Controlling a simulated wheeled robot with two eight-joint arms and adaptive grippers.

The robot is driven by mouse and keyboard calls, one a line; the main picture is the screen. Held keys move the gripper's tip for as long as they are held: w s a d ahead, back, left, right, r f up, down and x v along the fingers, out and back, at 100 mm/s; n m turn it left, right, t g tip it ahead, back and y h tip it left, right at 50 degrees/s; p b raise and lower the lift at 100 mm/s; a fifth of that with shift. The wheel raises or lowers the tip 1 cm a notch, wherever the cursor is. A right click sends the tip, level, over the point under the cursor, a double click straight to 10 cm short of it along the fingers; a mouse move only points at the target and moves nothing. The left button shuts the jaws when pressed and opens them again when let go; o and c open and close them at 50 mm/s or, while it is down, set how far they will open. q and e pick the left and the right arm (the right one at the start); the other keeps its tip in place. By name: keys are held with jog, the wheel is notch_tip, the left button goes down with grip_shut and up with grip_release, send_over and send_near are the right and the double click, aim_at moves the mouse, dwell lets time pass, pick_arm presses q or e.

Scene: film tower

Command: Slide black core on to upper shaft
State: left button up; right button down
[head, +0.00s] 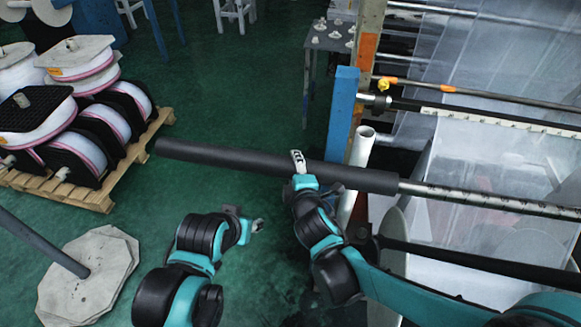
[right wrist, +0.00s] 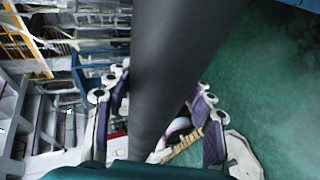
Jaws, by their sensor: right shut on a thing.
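The black core (head: 230,160) is a long dark tube, held nearly level across the middle of the head view. Its right end meets the silver upper shaft (head: 480,198), in line with it; how far it overlaps the shaft is hidden. My right gripper (head: 299,162) is shut on the core, right of its middle. In the right wrist view the core (right wrist: 180,60) runs between the gripper's fingers (right wrist: 158,115). My left gripper (head: 256,226) is below the core, apart from it and empty; its jaw opening is too small to judge.
A lower black shaft (head: 470,258) runs below the upper one. A white upright tube (head: 362,150) and a blue post (head: 343,115) stand close behind the core. A pallet (head: 100,190) with film rolls (head: 100,140) is at left. Green floor lies free beneath the core's left part.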

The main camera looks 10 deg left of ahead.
aim_at(523, 210)
jog(key=shift+d, duration=2.2)
jog(key=shift+d, duration=0.55)
jog(key=d, duration=1.1)
jog(key=s+d, duration=0.1)
jog(key=d, duration=0.5)
jog(key=d, duration=0.6)
jog(key=d+b, duration=0.1)
jog(key=d, duration=1.1)
jog(key=shift+s+b, duration=0.3)
jog(key=d, duration=0.6)
jog(key=d+b, duration=0.1)
jog(key=d, duration=0.5)
jog(key=d+b, duration=0.1)
jog(key=d, duration=0.5)
jog(key=shift+s, duration=0.3)
